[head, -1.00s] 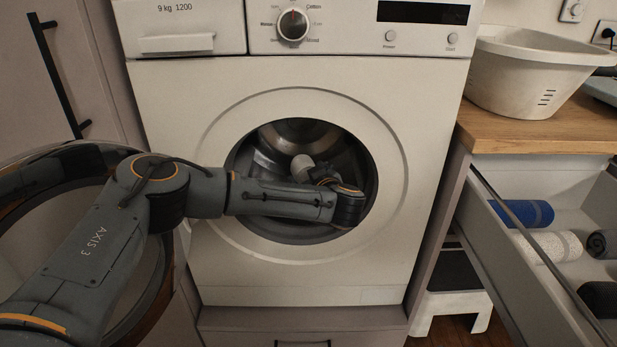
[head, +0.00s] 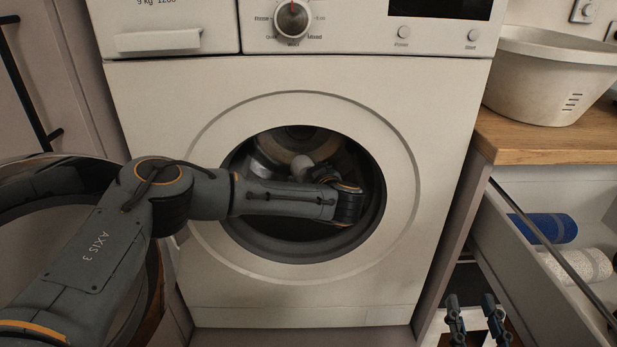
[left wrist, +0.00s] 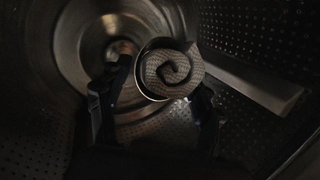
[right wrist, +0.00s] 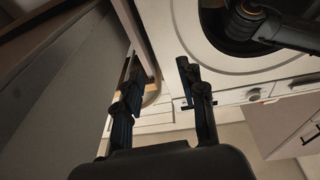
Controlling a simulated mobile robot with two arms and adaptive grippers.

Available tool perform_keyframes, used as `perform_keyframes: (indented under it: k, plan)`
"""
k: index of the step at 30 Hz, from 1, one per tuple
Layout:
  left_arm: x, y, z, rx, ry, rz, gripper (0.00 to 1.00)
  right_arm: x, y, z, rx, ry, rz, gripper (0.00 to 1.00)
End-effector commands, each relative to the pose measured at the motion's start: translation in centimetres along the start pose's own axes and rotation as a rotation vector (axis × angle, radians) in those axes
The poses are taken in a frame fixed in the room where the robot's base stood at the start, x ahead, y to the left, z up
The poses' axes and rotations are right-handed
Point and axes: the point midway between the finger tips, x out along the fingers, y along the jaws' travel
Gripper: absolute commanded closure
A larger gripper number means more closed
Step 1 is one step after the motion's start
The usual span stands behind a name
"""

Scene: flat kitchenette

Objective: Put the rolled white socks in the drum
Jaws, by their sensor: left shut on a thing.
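My left gripper (left wrist: 162,88) is inside the metal drum (left wrist: 245,45) of the washing machine, shut on the rolled white socks (left wrist: 170,72). The roll's spiral end shows between the fingers in the left wrist view. In the head view the pale socks (head: 302,163) show inside the round opening, partly hidden by my left wrist. The drum (head: 272,152) is dim and looks otherwise empty where visible. My right gripper (head: 473,312) is low, in front of the machine's right side; in the right wrist view its fingers (right wrist: 160,88) are apart and empty.
The round door (head: 85,165) stands open on the left, behind my left arm. At right, an open drawer (head: 515,245) holds a blue roll (head: 548,228) and a speckled white roll (head: 585,266). A white basin (head: 548,80) stands on the wooden counter (head: 535,138) above.

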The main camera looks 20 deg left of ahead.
Motion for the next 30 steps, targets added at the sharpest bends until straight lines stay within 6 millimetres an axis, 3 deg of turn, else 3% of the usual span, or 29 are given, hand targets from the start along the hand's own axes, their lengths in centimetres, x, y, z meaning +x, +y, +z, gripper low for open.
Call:
perform_keyframes:
  k: [14,15,18,30]
  plan:
    - [0.18,0.03,0.06,0.000,0.001,-0.001,0.63,0.04,-0.13,-1.00,0.002,0.055,-0.003,0.60]
    - [0.18,0.03,0.06,0.000,0.001,-0.001,0.31,0.04,-0.13,-0.99,0.002,0.055,-0.003,0.60]
    - [0.18,0.02,0.06,0.000,0.001,-0.001,0.10,0.04,-0.13,-0.98,0.002,0.055,-0.003,0.60]
    - [-0.12,0.05,0.11,0.000,0.000,0.001,0.08,0.06,-0.16,-1.00,0.002,0.055,-0.004,0.60]
